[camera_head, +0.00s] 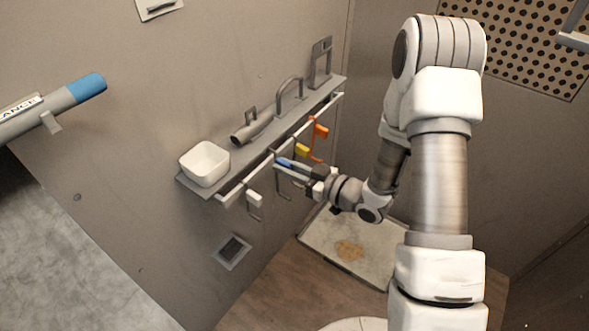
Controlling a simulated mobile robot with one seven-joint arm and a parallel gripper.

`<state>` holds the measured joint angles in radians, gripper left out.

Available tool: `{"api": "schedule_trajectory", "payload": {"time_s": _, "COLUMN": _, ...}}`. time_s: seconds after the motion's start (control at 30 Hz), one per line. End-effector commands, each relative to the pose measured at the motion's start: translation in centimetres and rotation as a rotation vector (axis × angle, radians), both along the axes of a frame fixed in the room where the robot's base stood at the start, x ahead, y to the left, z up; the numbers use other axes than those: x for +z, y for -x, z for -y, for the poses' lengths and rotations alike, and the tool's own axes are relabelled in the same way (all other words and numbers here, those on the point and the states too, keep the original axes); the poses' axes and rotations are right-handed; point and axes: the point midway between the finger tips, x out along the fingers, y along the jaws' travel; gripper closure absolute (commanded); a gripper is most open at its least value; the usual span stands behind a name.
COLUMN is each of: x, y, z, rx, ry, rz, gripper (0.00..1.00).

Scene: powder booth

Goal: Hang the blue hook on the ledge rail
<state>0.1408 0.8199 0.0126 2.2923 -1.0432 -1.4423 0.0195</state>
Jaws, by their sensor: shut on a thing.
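The ledge rail (238,189) is a pale bar along the front of a grey wall ledge. The blue hook (284,162) is at the rail's middle, in my gripper (296,167). My gripper reaches it from the right and is shut on it. A grey wire part hangs below the blue part. The hook overlaps the rail in the picture; I cannot tell whether it rests on the rail or is held in front of it. The fingertips are small and partly hidden.
A white hook (254,198), a yellow hook (302,149) and an orange hook (320,131) hang along the rail. A white bowl (204,163) and grey metal items stand on the ledge (262,141). A pale floor tray (318,238) lies below.

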Motion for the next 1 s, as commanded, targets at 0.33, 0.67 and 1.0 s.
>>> {"api": "schedule_trajectory", "payload": {"time_s": 0.33, "x": -1.8, "y": -0.8, "z": -1.1, "rx": 0.000, "ry": -0.001, "rz": 0.000, "gripper": 1.00}}
{"api": "schedule_trajectory", "payload": {"time_s": 0.67, "x": -2.9, "y": -0.8, "z": -1.1, "rx": 0.000, "ry": -0.001, "rz": 0.000, "gripper": 1.00}}
{"api": "schedule_trajectory", "payload": {"time_s": 1.0, "x": -2.9, "y": -0.8, "z": -1.1, "rx": 0.000, "ry": -0.001, "rz": 0.000, "gripper": 0.77}}
